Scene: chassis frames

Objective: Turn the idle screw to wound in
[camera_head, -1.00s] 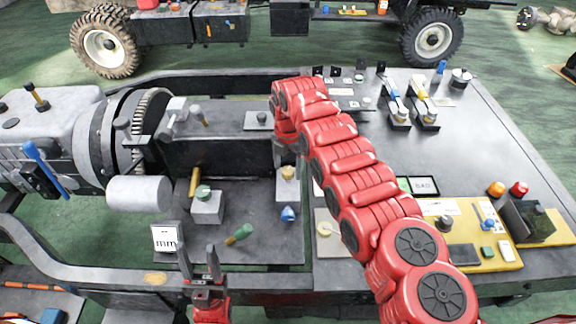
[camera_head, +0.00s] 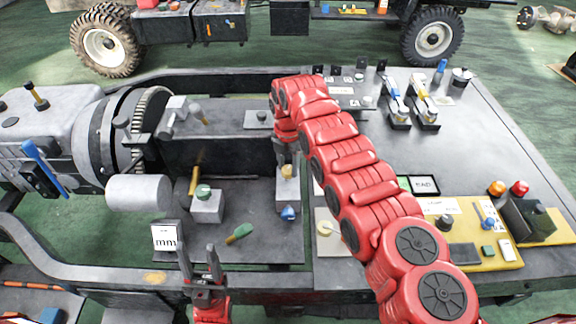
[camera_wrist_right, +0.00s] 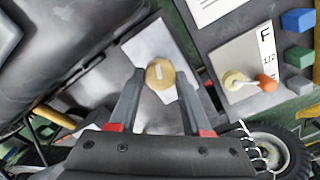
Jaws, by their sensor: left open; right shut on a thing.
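The idle screw appears to be the brass round head (camera_head: 287,171) on a grey block near the middle of the chassis. In the right wrist view it is a brass disc (camera_wrist_right: 160,74) with a pale slot across its top. My right gripper (camera_head: 284,158) reaches down over it, and its fingers (camera_wrist_right: 158,80) close on the two sides of the head. The red right arm hides part of the bench behind. My left gripper (camera_head: 200,262) is open and empty at the front edge, fingers pointing up, well away from the screw.
A blue knob (camera_head: 288,213) sits just in front of the screw block. A green-handled tool (camera_head: 239,233), a grey block with a green cap (camera_head: 205,204) and a white "mm" card (camera_head: 164,237) lie to the left. A yellow panel (camera_head: 465,235) is at right.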

